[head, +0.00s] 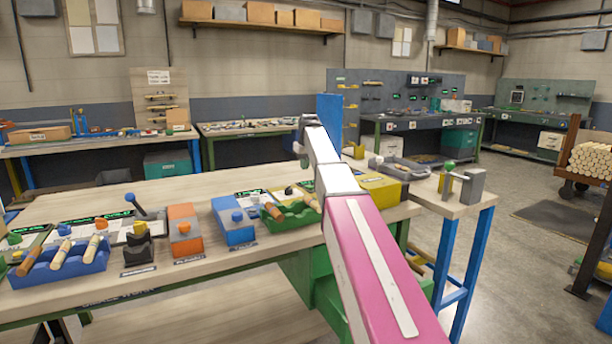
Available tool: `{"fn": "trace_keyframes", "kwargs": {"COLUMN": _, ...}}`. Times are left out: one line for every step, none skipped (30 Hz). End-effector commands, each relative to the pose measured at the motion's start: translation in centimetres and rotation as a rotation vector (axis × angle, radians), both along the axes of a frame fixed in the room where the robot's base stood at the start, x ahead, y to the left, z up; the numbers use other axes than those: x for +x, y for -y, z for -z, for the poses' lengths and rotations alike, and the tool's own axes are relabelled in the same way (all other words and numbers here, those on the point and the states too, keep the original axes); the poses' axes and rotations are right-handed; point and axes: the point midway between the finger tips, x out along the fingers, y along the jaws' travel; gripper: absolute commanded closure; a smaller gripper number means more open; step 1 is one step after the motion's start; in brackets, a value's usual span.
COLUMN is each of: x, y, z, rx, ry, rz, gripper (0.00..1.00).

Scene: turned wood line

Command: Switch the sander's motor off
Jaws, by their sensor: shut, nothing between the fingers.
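Small labels lie in front, too small to read, so I cannot tell which control belongs to the sander. My pink and white arm reaches over the bench's right part. Its wrist shows, but my gripper's fingers cannot be made out.
A blue tray (60,273) of turned pieces sits at the left, a green tray (290,219) right of the blue box. A yellow box (378,188) and grey tray (402,170) are beyond my arm. A grey fixture (472,186) stands at the right end.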

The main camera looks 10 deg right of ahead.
Motion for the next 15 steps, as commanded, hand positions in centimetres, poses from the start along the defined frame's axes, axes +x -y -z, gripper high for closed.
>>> {"fn": "trace_keyframes", "kwargs": {"x": -0.1, "y": 0.1, "z": -1.3, "rx": 0.0, "ry": 0.002, "rz": 0.0, "gripper": 1.0}}
{"fn": "trace_keyframes", "kwargs": {"x": -0.2, "y": 0.1, "z": -1.9, "rx": 0.0, "ry": 0.002, "rz": 0.0, "gripper": 1.0}}
{"fn": "trace_keyframes", "kwargs": {"x": -0.3, "y": 0.1, "z": -2.8, "rx": 0.0, "ry": 0.002, "rz": 0.0, "gripper": 1.0}}
{"fn": "trace_keyframes", "kwargs": {"x": -0.4, "y": 0.2, "z": -3.4, "rx": 0.0, "ry": 0.002, "rz": 0.0, "gripper": 1.0}}
{"fn": "trace_keyframes", "kwargs": {"x": -0.5, "y": 0.2, "z": -4.0, "rx": 0.0, "ry": 0.002, "rz": 0.0, "gripper": 1.0}}
{"fn": "trace_keyframes", "kwargs": {"x": -0.5, "y": 0.2, "z": -4.7, "rx": 0.0, "ry": 0.002, "rz": 0.0, "gripper": 1.0}}
{"fn": "trace_keyframes", "kwargs": {"x": -0.6, "y": 0.2, "z": -5.3, "rx": 0.001, "ry": 0.002, "rz": 0.0, "gripper": 1.0}}
{"fn": "trace_keyframes", "kwargs": {"x": -0.7, "y": 0.3, "z": -5.8, "rx": 0.001, "ry": 0.002, "rz": 0.0, "gripper": 1.0}}
{"fn": "trace_keyframes", "kwargs": {"x": -0.8, "y": 0.3, "z": -6.5, "rx": 0.001, "ry": 0.002, "rz": 0.0, "gripper": 1.0}}
{"fn": "trace_keyframes", "kwargs": {"x": -0.8, "y": 0.3, "z": -6.9, "rx": 0.001, "ry": 0.002, "rz": 0.0, "gripper": 1.0}}
{"fn": "trace_keyframes", "kwargs": {"x": -0.8, "y": 0.3, "z": -7.2, "rx": 0.001, "ry": 0.002, "rz": 0.0, "gripper": 1.0}}
{"fn": "trace_keyframes", "kwargs": {"x": -0.9, "y": 0.3, "z": -7.7, "rx": 0.0, "ry": 0.001, "rz": 0.0, "gripper": 1.0}}
{"fn": "trace_keyframes", "kwargs": {"x": -0.9, "y": 0.3, "z": -8.0, "rx": 0.0, "ry": 0.001, "rz": 0.0, "gripper": 1.0}}
{"fn": "trace_keyframes", "kwargs": {"x": -1.0, "y": 0.3, "z": -8.3, "rx": 0.0, "ry": 0.001, "rz": 0.0, "gripper": 1.0}}
{"fn": "trace_keyframes", "kwargs": {"x": -1.0, "y": 0.4, "z": -8.6, "rx": 0.0, "ry": 0.0, "rz": 0.0, "gripper": 1.0}}
